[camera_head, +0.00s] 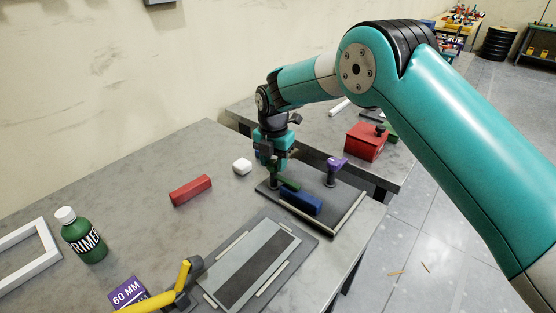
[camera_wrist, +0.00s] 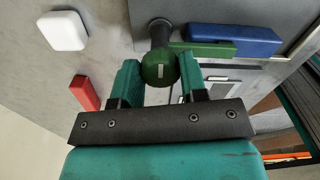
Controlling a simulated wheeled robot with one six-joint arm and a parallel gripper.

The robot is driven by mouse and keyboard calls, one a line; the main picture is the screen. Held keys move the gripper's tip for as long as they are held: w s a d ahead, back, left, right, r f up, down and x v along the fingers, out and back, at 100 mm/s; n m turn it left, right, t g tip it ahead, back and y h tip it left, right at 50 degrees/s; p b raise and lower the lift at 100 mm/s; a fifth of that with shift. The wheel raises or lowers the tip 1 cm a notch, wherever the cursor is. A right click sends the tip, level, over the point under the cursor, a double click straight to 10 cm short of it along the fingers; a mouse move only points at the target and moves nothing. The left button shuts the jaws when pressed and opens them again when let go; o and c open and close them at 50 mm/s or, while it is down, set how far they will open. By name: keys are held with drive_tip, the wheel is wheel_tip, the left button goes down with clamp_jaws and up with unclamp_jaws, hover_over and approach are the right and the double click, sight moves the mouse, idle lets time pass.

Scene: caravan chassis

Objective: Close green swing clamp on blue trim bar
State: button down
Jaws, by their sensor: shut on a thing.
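The green swing clamp (camera_head: 289,183) stands on a dark fixture plate (camera_head: 327,212). Its arm (camera_wrist: 203,50) reaches right to the blue trim bar (camera_wrist: 236,39) in the wrist view and overlaps its edge there. I cannot tell whether it presses on the bar. The blue trim bar (camera_head: 301,203) lies on the plate in the head view. My gripper (camera_head: 272,164) is above the green clamp's end, pointing down. In the wrist view my gripper (camera_wrist: 158,82) has its teal fingers on either side of the clamp's round green knob (camera_wrist: 158,68), shut on it.
A white block (camera_head: 242,166) and a red bar (camera_head: 190,190) lie to the left. A grey panel fixture (camera_head: 250,265) with a yellow-handled clamp (camera_head: 184,275) is in front. A red box (camera_head: 366,142) stands on the table behind.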

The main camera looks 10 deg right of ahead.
drive_tip(key=shift+r, duration=0.1)
drive_tip(key=c, duration=0.7)
unclamp_jaws()
drive_tip(key=shift+o, duration=0.2)
wheel_tip(320, 180, up, 17)
drive_tip(key=b, duration=0.2)
drive_tip(key=shift+r, duration=0.15)
drive_tip(key=s+d+r+m+y, duration=0.1)
drive_tip(key=s+d+r+m, duration=0.35)
drive_tip(key=s+m, duration=0.35)
drive_tip(key=s+d+f+m+y, duration=0.1)
drive_tip(key=s+m, duration=0.6)
drive_tip(key=s, duration=0.7)
drive_tip(key=s+d+f+m+y, duration=0.2)
drive_tip(key=s+m, duration=0.5)
drive_tip(key=s, duration=0.8)
drive_tip(key=shift+d+f, duration=0.75)
drive_tip(key=shift+d, duration=0.45)
